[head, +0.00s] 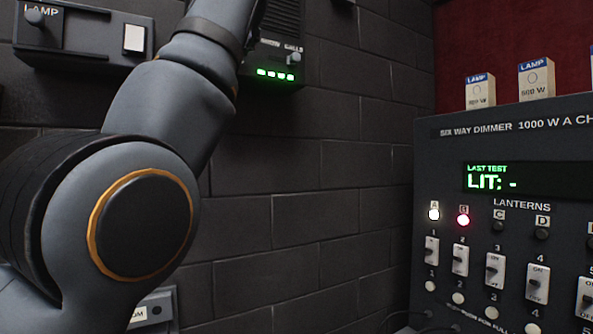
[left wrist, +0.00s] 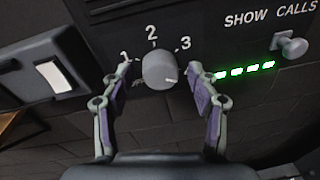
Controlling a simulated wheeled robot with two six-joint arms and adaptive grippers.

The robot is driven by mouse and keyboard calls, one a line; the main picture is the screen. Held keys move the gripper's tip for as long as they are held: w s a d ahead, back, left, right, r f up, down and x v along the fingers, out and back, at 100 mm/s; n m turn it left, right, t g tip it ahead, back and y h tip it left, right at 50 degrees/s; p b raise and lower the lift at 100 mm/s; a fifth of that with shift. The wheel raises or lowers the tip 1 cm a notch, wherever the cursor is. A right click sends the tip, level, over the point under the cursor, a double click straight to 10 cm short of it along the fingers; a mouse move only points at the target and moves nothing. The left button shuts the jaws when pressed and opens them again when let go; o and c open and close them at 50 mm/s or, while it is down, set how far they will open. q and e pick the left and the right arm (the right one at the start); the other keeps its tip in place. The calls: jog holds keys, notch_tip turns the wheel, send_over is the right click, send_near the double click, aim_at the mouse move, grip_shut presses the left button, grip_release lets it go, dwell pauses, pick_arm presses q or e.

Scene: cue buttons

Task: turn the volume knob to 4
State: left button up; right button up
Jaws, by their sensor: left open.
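The volume knob (left wrist: 160,70) is a round grey knob on a dark wall panel, with 1, 2 and 3 printed around its upper side. A pale mark on its face points right and slightly down, past the 3. No 4 can be read; the right finger covers that side. My left gripper (left wrist: 161,76) is open, with one finger on each side of the knob; whether either touches it I cannot tell. In the head view my left arm hides the knob and the gripper. My right gripper is not in view.
Right of the knob are green lit bars (left wrist: 246,70) and a small SHOW CALLS knob (left wrist: 291,45). A LAMP box with a white switch (head: 134,39) is at left. A dimmer cabinet (head: 445,160) with switches and LIT display stands at right. Bare brick wall lies between.

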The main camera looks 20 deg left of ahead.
pick_arm(q)
jog(key=s+d+f+m+g+y+p, duration=0.1)
jog(key=s+d+m+y+p, duration=0.2)
jog(key=m, duration=0.8)
jog(key=s+d+m+g+p, duration=0.15)
jog(key=d+m+p, duration=0.35)
jog(key=m, duration=0.7)
jog(key=w+a+f+m+h, duration=0.1)
jog(key=w+f+m, duration=0.3)
jog(key=w+f, duration=0.6)
jog(key=w+a+f+m+t+h, duration=0.1)
jog(key=w+f+m+h, duration=0.2)
jog(key=w+f, duration=0.6)
notch_tip(320, 180, down, 8)
jog(key=shift+w+a+r+m, duration=0.25)
jog(key=shift+w+m, duration=0.15)
dwell(0.4)
